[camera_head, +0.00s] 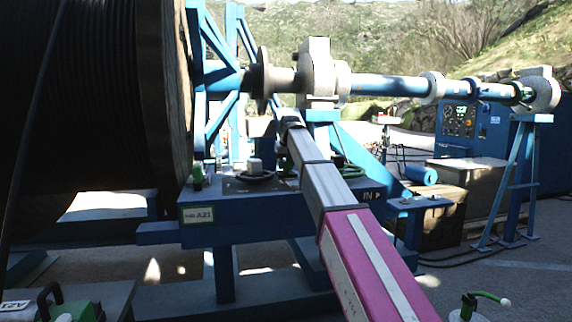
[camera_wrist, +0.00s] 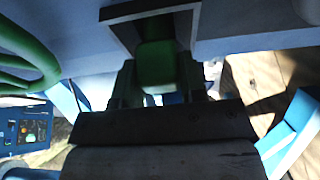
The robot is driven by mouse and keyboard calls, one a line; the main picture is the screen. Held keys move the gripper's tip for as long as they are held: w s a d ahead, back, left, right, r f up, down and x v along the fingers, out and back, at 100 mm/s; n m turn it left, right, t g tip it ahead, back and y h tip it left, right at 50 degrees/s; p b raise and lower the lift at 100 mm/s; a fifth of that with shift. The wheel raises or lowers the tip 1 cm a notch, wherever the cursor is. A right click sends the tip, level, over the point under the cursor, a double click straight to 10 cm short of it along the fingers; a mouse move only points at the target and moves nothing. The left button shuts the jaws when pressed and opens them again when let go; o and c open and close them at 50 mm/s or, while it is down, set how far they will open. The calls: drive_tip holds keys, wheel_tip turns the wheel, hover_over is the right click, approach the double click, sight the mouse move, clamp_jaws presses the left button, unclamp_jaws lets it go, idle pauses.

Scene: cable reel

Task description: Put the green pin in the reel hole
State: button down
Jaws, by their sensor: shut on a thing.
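The cable reel (camera_head: 90,90) fills the left of the head view, with a wooden flange (camera_head: 178,85) at its right. In the wrist view, a green block-like part, which I take as the green pin (camera_wrist: 157,65), sits between the fingers of my gripper (camera_wrist: 157,88). My gripper is shut on it. The pin's far end meets a dark square-edged recess (camera_wrist: 125,30) in a pale blue surface. I cannot tell whether it is inside or only in front of it. In the head view, my gripper (camera_head: 287,118) is small by the shaft bearing, and the pin cannot be made out.
A blue shaft (camera_head: 385,86) runs right from the grey bearing block (camera_head: 318,75). A blue bench (camera_head: 270,205) stands below my arm. A blue control cabinet (camera_head: 470,125) and brown boxes (camera_head: 465,190) are at right. Green tubing (camera_wrist: 35,50) curves close by in the wrist view.

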drive_tip(key=c, duration=0.6)
unclamp_jaws()
drive_tip(key=v, duration=1)
drive_tip(key=shift+s+r, duration=0.2)
drive_tip(key=shift+r, duration=0.15)
drive_tip(key=shift+s, duration=0.1)
